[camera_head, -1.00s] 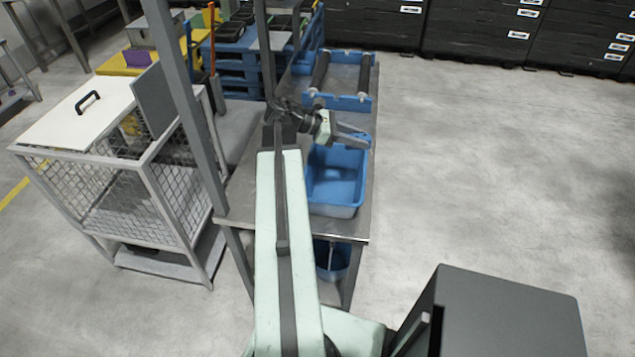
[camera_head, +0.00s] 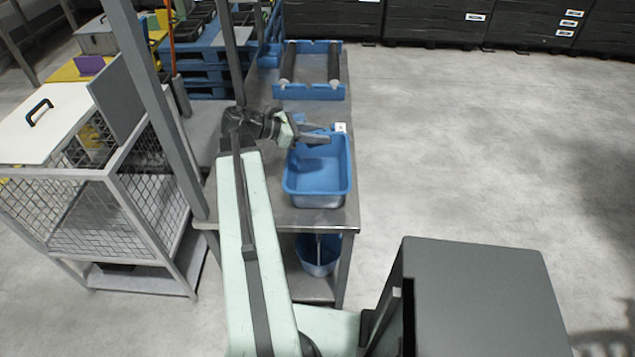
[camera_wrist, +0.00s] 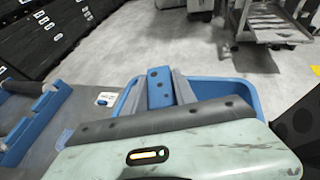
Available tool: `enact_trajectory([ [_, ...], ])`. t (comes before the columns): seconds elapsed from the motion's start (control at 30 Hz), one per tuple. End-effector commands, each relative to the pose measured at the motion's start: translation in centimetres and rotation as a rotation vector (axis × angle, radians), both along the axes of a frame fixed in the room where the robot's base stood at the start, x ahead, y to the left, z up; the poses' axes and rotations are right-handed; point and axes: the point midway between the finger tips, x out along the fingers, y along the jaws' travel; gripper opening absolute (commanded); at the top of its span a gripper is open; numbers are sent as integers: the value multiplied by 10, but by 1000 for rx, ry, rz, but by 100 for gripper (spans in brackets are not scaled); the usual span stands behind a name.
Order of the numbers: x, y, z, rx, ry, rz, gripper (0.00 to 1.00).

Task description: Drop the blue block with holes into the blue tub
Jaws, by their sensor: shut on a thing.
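The blue block with holes (camera_wrist: 160,88) is between the two fingers of my gripper (camera_wrist: 172,85) in the wrist view. In the head view my gripper (camera_head: 318,134) is at the far end of the blue tub (camera_head: 320,180), over its far rim. The tub stands on the metal table, and its visible floor looks empty. In the wrist view the tub (camera_wrist: 225,86) shows behind and beneath the fingers and block. My gripper is shut on the block; in the head view the block is mostly hidden by the fingers.
A blue frame with dark rollers (camera_head: 310,92) lies farther back on the metal table (camera_head: 325,220). A grey post (camera_head: 150,100) and a wire-mesh cage cart (camera_head: 80,220) stand left. A blue bucket (camera_head: 318,262) sits on the lower shelf.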

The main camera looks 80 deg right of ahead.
Motion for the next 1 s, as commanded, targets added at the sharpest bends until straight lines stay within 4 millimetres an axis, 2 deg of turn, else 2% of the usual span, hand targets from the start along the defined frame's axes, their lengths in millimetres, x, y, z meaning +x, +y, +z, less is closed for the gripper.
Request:
enact_trajectory([
  [0.17,-1,0,-12,0,0,-2,0],
  [0.5,-1,0,-57,0,0,-3,0],
  [0.83,-1,0,-58,1,0,-4,0],
  [0.87,-1,0,-58,1,0,-4,41],
  [0.9,-1,0,-58,0,0,-4,52],
  [0.93,-1,0,-58,0,0,-4,58],
  [1.0,-2,0,-58,0,0,-4,58],
])
